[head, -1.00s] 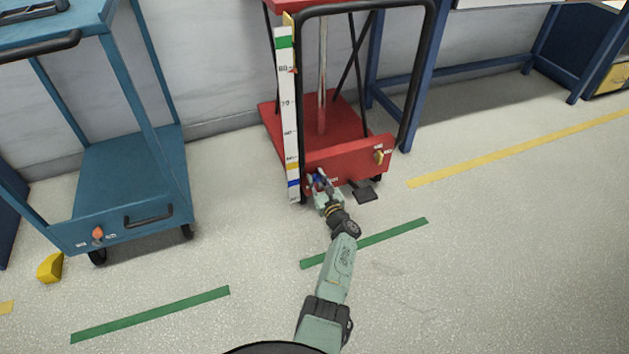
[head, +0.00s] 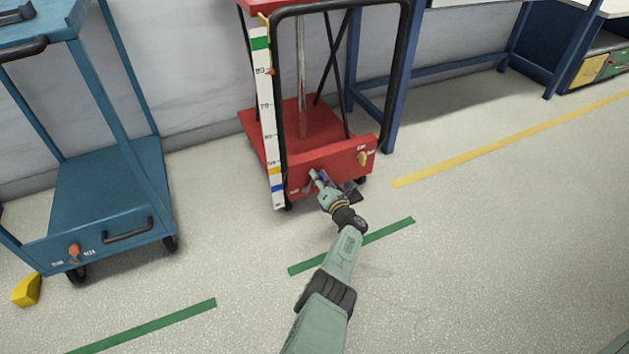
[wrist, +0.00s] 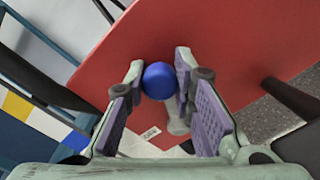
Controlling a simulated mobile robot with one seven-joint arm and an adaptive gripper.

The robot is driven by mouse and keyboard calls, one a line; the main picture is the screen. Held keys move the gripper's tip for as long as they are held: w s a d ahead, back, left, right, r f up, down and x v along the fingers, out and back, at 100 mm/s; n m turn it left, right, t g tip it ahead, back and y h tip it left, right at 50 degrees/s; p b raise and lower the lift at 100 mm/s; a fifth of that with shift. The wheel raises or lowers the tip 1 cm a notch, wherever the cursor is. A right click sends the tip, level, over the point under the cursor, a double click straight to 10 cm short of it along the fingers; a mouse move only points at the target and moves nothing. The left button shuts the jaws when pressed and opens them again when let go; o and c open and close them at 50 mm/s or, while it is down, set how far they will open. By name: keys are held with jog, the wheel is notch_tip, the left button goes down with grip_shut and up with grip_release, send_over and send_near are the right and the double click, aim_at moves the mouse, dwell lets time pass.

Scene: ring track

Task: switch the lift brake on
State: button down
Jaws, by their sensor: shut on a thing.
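The red lift (head: 325,160) stands by the wall, with a measuring scale on its left post. Low on its front panel is a lever with a round blue knob (wrist: 159,80). In the wrist view the knob sits between the fingers of my gripper (wrist: 158,88), which is shut on it. The grey lever stem (wrist: 177,118) shows beside the knob. In the head view my gripper (head: 319,179) is at the lower left-middle of the panel and hides most of the lever. A small label (head: 295,190) shows left of it; the print is too small to read.
A yellow handle (head: 362,157) between small labels is at the panel's right end. A black pedal (head: 351,190) is low behind my gripper. A blue cart (head: 110,190) with an orange lever (head: 74,251) stands left, near a yellow wedge (head: 27,290). The floor at right is clear.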

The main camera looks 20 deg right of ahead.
jog(key=shift+d+f+m, duration=0.1)
jog(key=shift+f+m, duration=0.15)
jog(key=shift+m, duration=0.25)
jog(key=c, duration=1.6)
grip_release()
jog(key=shift+o, duration=1.3)
jog(key=shift+d, duration=0.15)
jog(key=shift+r, duration=0.2)
notch_tip(320, 180, up, 10)
jog(key=shift+f, duration=0.15)
